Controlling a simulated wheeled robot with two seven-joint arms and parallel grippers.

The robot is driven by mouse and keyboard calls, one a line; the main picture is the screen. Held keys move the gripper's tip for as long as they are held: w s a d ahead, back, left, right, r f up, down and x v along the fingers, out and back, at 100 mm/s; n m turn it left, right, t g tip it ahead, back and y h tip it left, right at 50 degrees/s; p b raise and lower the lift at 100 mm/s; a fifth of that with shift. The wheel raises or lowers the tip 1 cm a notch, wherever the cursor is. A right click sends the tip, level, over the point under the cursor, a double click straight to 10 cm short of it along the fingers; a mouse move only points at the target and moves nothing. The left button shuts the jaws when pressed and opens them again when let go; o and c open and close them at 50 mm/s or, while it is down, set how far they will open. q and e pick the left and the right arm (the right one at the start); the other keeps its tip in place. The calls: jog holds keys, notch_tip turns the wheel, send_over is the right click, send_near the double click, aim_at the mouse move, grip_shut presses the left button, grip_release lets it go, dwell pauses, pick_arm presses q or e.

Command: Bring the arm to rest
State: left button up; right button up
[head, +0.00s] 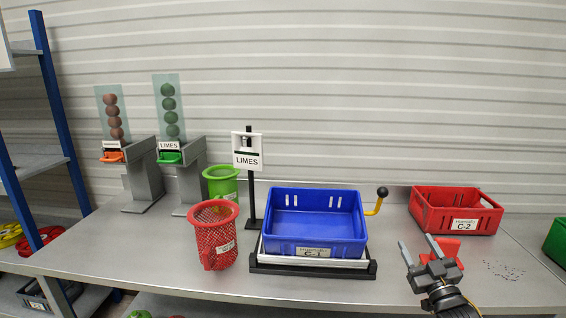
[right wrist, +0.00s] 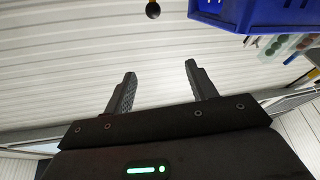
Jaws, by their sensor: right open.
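My right gripper (head: 416,250) is at the right front of the table in the head view, its fingers apart and pointing up and to the left. In the right wrist view the right gripper (right wrist: 158,75) shows two separate fingers with nothing between them. A small red object (head: 446,249) shows just behind the right gripper in the head view; I cannot tell whether they touch. My left gripper is not in view.
A blue crate C-1 (head: 314,246) sits on a black-framed stand, with a yellow crank (head: 376,204) beside it. A red crate C-2 (head: 455,210) stands at the back right. A red mesh basket (head: 214,242), a green basket (head: 222,190) and two dispensers stand left.

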jog(key=s+a+f+m+g+h, duration=0.1)
jog(key=s+a+f+g, duration=0.3)
jog(key=s+f, duration=0.5)
jog(key=s+a+f+m+g+h, duration=0.15)
jog(key=s+f+g, duration=0.4)
jog(key=f, duration=0.65)
jog(key=s+a+f+g, duration=0.2)
jog(key=s+f+g, duration=0.15)
jog(key=s, duration=0.85)
jog(key=s+a+f+g, duration=0.3)
jog(key=s+g, duration=0.2)
jog(key=s, duration=0.8)
notch_tip(320, 180, down, 27)
jog(key=s+g, duration=0.1)
jog(key=s+d+f+g, duration=0.1)
jog(key=s+d+f, duration=0.2)
jog(key=s+f, duration=1.1)
jog(key=shift+s+f+n+g, duration=0.3)
jog(key=shift+s+f+n, duration=0.1)
jog(key=shift+s, duration=0.7)
